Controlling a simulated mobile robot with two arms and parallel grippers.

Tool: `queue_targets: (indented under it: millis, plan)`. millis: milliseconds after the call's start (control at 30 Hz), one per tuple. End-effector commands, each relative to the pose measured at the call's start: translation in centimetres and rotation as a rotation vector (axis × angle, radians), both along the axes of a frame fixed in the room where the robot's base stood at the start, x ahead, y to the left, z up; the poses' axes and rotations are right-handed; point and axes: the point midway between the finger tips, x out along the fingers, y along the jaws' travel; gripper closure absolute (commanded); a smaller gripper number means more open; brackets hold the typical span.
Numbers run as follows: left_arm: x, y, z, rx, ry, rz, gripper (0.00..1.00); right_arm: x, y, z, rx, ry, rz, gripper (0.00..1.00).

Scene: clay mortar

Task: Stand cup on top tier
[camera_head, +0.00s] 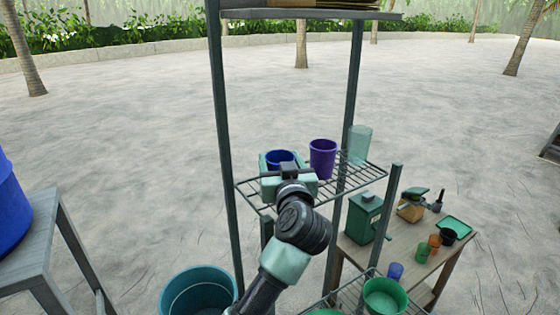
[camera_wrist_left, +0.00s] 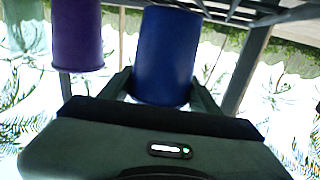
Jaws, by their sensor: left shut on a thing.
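My left gripper (camera_head: 284,164) is shut on a blue cup (camera_head: 281,155), over the left part of a wire tier (camera_head: 350,183). The cup looks upright; its lower part is hidden by the gripper, so I cannot tell whether it touches the wires. In the left wrist view, the blue cup (camera_wrist_left: 167,55) sits between the two fingers (camera_wrist_left: 160,92). A purple cup (camera_head: 322,158) stands on the same tier to its right, and a clear greenish glass (camera_head: 359,144) stands farther right. My right gripper is not in view.
Dark posts (camera_head: 222,130) frame the rack, and a higher shelf (camera_head: 310,13) crosses above. Below right, a wooden table (camera_head: 408,258) holds a green box (camera_head: 363,218) and small cups. A green bowl (camera_head: 384,296) sits on a lower tier. A teal bucket (camera_head: 198,291) stands lower left.

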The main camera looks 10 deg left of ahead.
Motion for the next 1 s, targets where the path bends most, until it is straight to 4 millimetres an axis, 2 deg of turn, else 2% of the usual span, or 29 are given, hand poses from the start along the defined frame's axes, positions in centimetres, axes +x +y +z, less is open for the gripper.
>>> queue_targets:
  millis: [100,133,200,567,633,767,1000]
  plan:
    - [0.0,0.0,-0.1,0.001,0.001,0.000,0.84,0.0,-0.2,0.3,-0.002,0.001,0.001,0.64]
    - [0.0,0.0,-0.2,0.000,0.000,0.000,0.32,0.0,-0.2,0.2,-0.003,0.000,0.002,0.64]
    - [0.0,0.0,-0.2,0.000,0.000,0.000,0.16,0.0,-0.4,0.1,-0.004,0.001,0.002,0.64]
    - [0.0,0.0,0.0,-0.001,-0.002,0.000,0.16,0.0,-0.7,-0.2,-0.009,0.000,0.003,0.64]
    - [-0.6,-0.3,-0.1,-0.001,0.000,-0.002,0.16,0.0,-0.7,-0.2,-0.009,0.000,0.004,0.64]
    - [-2.7,-1.2,-0.2,-0.003,0.000,-0.004,0.16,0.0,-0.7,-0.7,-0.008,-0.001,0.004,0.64]
    - [-7.5,-3.3,-0.2,-0.003,0.000,-0.004,0.16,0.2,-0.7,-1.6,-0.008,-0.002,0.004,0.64]
